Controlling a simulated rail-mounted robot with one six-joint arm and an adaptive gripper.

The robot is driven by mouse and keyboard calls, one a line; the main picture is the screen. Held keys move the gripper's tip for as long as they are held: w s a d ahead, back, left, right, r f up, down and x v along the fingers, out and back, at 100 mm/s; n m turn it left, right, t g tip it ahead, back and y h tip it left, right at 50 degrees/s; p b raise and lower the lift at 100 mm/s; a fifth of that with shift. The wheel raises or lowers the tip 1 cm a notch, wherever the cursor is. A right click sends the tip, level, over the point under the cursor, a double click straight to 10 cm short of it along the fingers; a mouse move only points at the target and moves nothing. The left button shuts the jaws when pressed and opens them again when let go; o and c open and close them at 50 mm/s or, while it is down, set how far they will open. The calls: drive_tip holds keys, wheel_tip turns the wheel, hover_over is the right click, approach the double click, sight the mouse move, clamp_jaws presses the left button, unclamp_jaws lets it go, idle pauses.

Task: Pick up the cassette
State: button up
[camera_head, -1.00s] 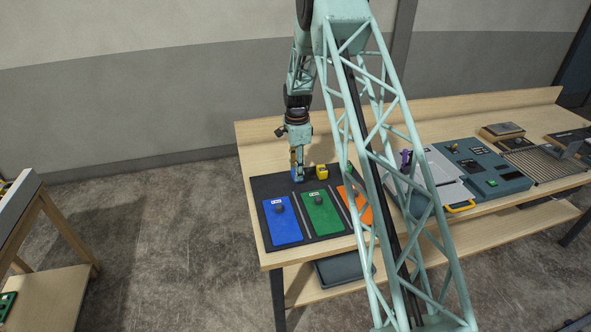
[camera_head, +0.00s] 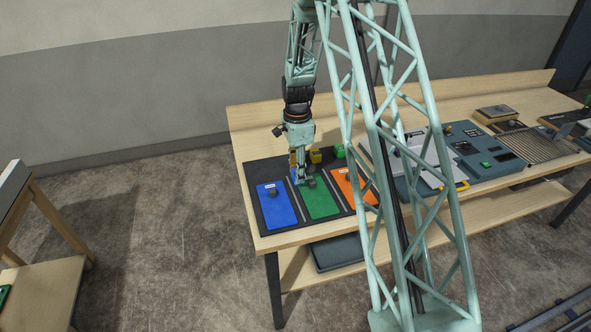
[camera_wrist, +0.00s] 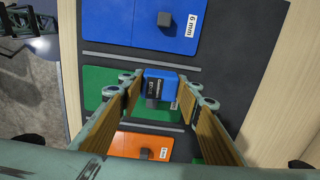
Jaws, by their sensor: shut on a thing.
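In the head view my gripper (camera_head: 301,180) is over the back part of the green panel (camera_head: 320,203). The cassette there is small and mostly hidden by the fingers. I cannot tell its exact height above the mat.
A blue panel (camera_head: 276,210) and an orange panel (camera_head: 352,184), each with a grey knob, flank the green one on a dark mat (camera_head: 262,172). A yellow block (camera_head: 316,156) and a green block (camera_head: 339,151) stand behind. A console (camera_head: 470,150) is at the right.

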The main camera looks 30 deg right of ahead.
drive_tip(key=shift+s, duration=0.15)
drive_tip(key=shift+a, duration=0.15)
idle(0.6)
drive_tip(key=a+n+b, duration=0.1)
drive_tip(key=n, duration=0.1)
drive_tip(key=a+n+b, duration=0.2)
drive_tip(key=shift+n, duration=0.3)
drive_tip(key=a+n+b, duration=0.1)
drive_tip(key=n, duration=0.1)
drive_tip(key=a+n+b, duration=0.3)
drive_tip(key=n, duration=0.1)
drive_tip(key=shift+a+r, duration=0.2)
drive_tip(key=shift+r, duration=0.1)
drive_tip(key=s+a+n+b, duration=0.1)
drive_tip(key=a+n+b, duration=0.5)
drive_tip(key=n, duration=0.3)
drive_tip(key=shift+s+a+r+n, duration=0.2)
drive_tip(key=shift+s+r+n, duration=0.1)
drive_tip(key=shift+r, duration=0.1)
drive_tip(key=shift+d, duration=0.1)
